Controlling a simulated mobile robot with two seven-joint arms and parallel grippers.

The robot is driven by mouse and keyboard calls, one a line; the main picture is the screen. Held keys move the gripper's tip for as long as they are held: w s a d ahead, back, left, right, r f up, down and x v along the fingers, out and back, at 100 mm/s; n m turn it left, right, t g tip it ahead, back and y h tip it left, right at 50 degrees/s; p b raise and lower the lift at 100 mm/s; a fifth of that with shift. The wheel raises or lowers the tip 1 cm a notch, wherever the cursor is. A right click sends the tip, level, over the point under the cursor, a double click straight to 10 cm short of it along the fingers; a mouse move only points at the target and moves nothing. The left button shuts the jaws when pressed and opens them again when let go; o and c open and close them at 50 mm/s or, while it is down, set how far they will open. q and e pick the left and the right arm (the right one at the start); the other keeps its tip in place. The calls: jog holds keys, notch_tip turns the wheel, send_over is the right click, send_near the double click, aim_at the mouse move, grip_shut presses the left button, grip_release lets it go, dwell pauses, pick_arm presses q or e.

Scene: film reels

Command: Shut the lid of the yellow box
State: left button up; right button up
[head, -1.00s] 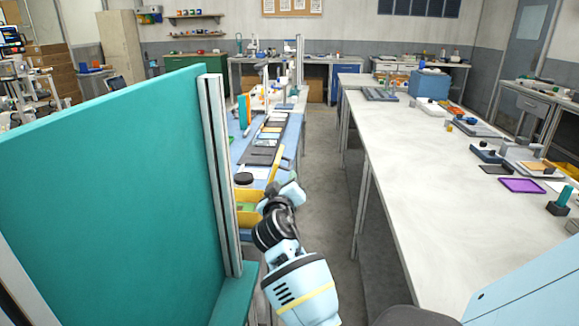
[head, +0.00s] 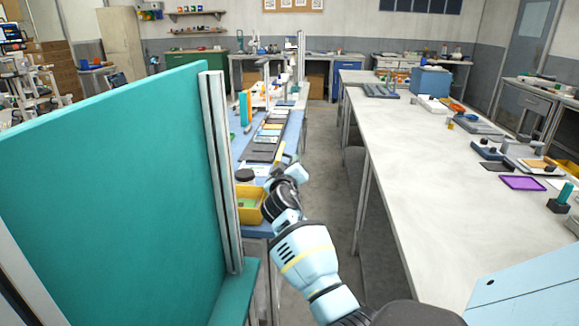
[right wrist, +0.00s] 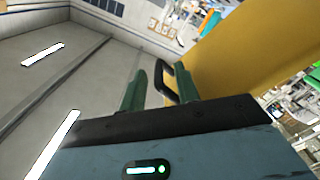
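The yellow box (head: 250,218) stands at the near end of the blue table in the head view, with something green inside. In the right wrist view a large yellow panel, likely the lid (right wrist: 245,50), fills the upper right. A black loop handle (right wrist: 168,85) shows between the two green fingers of my right gripper (right wrist: 160,75). The fingers are apart, and the handle is close to the right-hand one; contact is unclear. My left gripper is out of view.
A tall teal panel (head: 110,190) with a metal post (head: 220,170) stands left of the box. A dark round object (head: 244,175) and several flat pieces lie on the blue table behind it. A long white table (head: 430,170) runs along the right, with an aisle between.

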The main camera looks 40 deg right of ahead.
jog(key=shift+c, duration=0.2)
grip_shut()
jog(key=shift+r, duration=0.1)
jog(key=shift+w+r, duration=0.1)
